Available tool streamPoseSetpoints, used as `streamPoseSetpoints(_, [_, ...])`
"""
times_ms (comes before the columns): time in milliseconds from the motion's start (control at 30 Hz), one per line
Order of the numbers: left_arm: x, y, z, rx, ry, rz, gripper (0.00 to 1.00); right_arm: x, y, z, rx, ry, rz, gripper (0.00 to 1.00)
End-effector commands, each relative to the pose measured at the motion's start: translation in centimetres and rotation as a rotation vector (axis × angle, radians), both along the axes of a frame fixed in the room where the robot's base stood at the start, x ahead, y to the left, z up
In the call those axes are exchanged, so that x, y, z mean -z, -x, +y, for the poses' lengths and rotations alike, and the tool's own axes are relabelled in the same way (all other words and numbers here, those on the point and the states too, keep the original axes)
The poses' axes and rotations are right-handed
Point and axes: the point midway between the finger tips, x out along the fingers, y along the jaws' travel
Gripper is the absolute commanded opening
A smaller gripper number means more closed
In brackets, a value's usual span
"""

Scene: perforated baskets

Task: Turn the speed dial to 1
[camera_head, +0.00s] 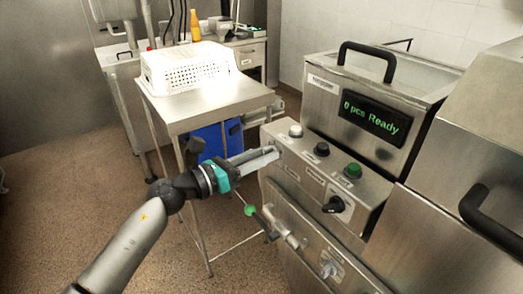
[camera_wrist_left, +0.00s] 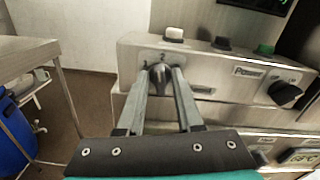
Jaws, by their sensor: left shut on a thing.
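The speed dial (camera_wrist_left: 160,76) is a dark knob on the left end of the steel control panel (camera_wrist_left: 203,79), with small numbers around it that are hard to read. My left gripper (camera_wrist_left: 162,78) has one finger on each side of the knob and is shut on it. In the head view my left gripper (camera_head: 268,155) reaches the panel's left end and hides the dial. The dial's exact setting cannot be told. My right gripper is not in view.
The machine's display (camera_head: 370,118) reads "0 pcs Ready". A white button (camera_head: 296,130), a black button (camera_head: 321,149), a green button (camera_head: 353,170) and the black Power knob (camera_head: 337,204) are on the panel. A steel table (camera_head: 215,105) holds a white perforated basket (camera_head: 190,67).

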Motion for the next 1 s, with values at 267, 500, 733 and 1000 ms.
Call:
streamPoseSetpoints(267, [-0.2, -0.1, 0.1, -0.002, 0.152, 0.213, 0.0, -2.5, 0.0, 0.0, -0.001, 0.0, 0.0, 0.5])
streamPoseSetpoints(500, [-0.2, -0.2, 0.2, -0.003, 0.284, 0.393, 0.0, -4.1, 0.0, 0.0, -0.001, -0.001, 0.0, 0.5])
streamPoseSetpoints(733, [-0.1, -0.2, 0.2, -0.002, 0.388, 0.535, 0.0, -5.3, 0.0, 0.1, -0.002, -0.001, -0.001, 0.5])
streamPoseSetpoints(1000, [0.1, -0.2, 0.2, -0.003, 0.466, 0.64, 0.0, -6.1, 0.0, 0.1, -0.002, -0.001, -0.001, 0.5])
